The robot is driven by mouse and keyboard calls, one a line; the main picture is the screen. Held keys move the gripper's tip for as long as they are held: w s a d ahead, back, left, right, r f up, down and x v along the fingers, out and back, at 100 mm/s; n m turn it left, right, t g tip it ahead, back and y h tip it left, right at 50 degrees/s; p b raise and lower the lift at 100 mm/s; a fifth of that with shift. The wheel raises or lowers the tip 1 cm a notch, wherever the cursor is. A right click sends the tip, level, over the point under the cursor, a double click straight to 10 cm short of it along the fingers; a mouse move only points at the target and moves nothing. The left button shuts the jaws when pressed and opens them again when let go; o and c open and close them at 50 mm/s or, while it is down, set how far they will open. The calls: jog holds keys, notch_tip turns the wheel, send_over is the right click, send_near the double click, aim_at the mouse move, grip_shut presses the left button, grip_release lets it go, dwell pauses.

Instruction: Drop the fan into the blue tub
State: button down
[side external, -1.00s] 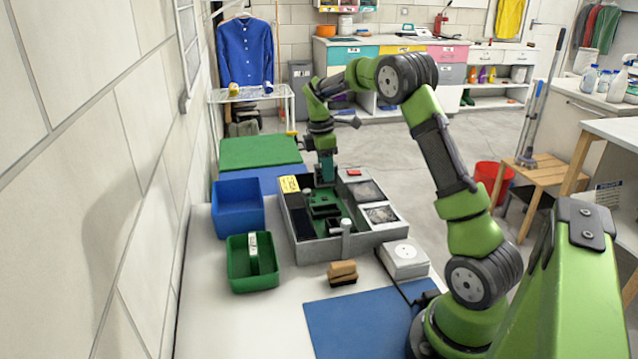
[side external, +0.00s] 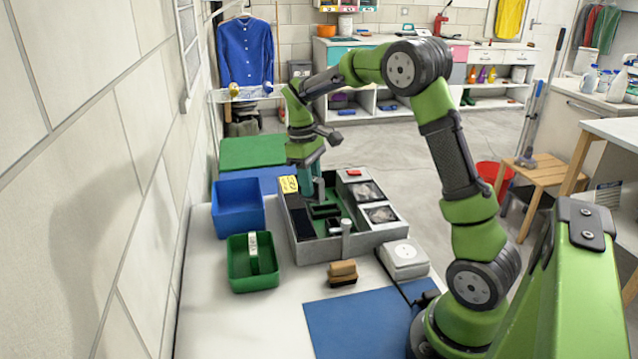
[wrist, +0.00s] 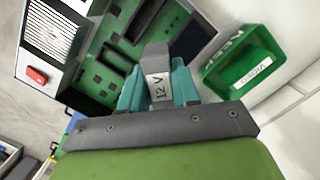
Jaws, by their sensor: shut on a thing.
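The fan, a dark grey block with a white "12 V" label (wrist: 158,88), is held between the teal fingers of my gripper (wrist: 157,72). In the side view my gripper (side external: 311,184) is over the left back part of the open grey case (side external: 318,250), with the grey fan (side external: 319,188) showing at its fingers. The picture does not clearly show how far the fan is above the case. The blue tub (side external: 238,222) stands left of the case and looks empty. It is not clearly seen in the wrist view.
A green tub (side external: 252,278) holding a labelled piece stands in front of the blue tub; it also shows in the wrist view (wrist: 211,82). A brown brush (side external: 342,272), a white box (side external: 404,258) and a blue mat (side external: 360,325) lie nearer. A grey post rises from the case.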

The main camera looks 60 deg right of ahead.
jog(key=s+a+r, duration=0.1)
jog(key=a+r, duration=0.1)
jog(key=a, duration=0.5)
jog(key=s+a+r, duration=0.2)
jog(key=a, duration=0.6)
jog(key=shift+m, duration=0.3)
jog(key=w+d+f+m+t, duration=0.1)
jog(key=w+d+m, duration=0.3)
jog(key=w+m, duration=0.4)
jog(key=w+d+f+m+t+y, duration=0.1)
jog(key=w+d+m, duration=0.4)
jog(key=m, duration=0.5)
jog(key=w+d+f+m+t, duration=0.1)
jog(key=w+d+f+m, duration=0.15)
jog(key=w+m, duration=0.6)
jog(key=shift+m, duration=0.25)
jog(key=f, duration=0.6)
jog(key=s+f, duration=0.1)
jog(key=f, duration=0.2)
jog(key=shift+d+f, duration=0.1)
jog(key=shift+d, duration=0.1)
